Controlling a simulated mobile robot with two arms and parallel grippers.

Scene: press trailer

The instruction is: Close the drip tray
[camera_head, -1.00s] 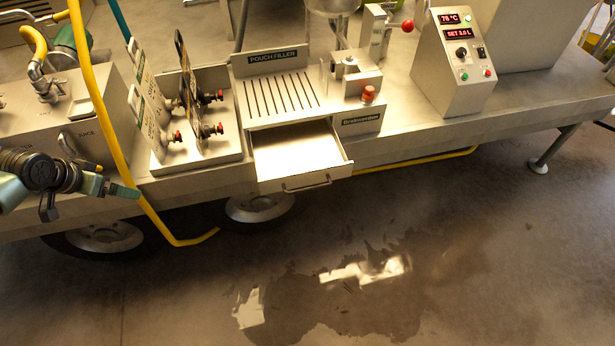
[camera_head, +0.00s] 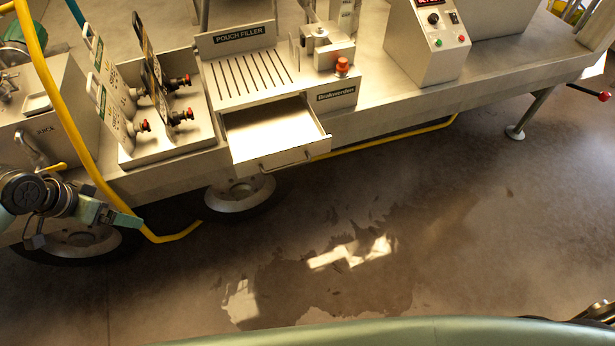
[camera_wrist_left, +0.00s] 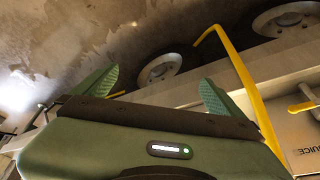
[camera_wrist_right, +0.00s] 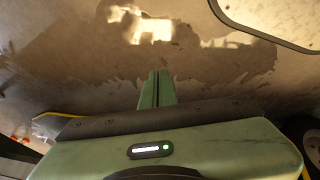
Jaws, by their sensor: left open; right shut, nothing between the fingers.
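The drip tray (camera_head: 268,132) is a pale metal drawer under the slotted top of the pouch filler (camera_head: 250,80). It is pulled out toward me and looks empty, with a bar handle (camera_head: 287,163) on its front. My left gripper (camera_head: 128,220) is left of the tray, apart from it, near the yellow pipe. In the left wrist view its fingers (camera_wrist_left: 155,90) are spread and empty. In the right wrist view my right gripper (camera_wrist_right: 157,88) has its fingers together with nothing between them, above the wet floor. The tray does not clearly show in either wrist view.
A yellow pipe (camera_head: 78,130) bends down beside my left gripper, above the trailer wheels (camera_head: 238,194). A box of red-knobbed valves (camera_head: 190,135) stands left of the filler. A control box (camera_head: 425,40) stands right. The floor (camera_head: 450,230) before the trailer is clear, with a puddle.

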